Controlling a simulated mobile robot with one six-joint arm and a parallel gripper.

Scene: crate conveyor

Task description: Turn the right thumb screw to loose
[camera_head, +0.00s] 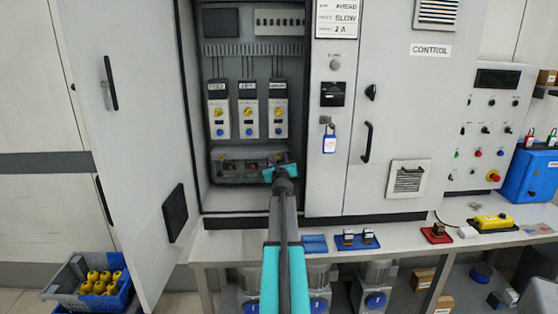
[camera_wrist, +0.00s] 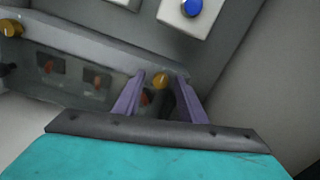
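The right thumb screw (camera_wrist: 161,80), a small yellow-orange knob, shows between my fingertips in the wrist view. My gripper (camera_wrist: 162,76) has its two purple fingers apart, with a visible gap on each side of the knob. I cannot tell whether the tips are level with the knob or short of it. The left thumb screw (camera_wrist: 11,28) sits at the far left of the same grey, see-through cover (camera_wrist: 60,85).
Several breakers with yellow knobs and blue buttons (camera_head: 248,131) stand above the cover inside the cabinet. The cabinet's open door (camera_head: 135,130) is on the left and a closed panel (camera_head: 390,120) on the right. A bench (camera_head: 400,234) runs below, with blue trays.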

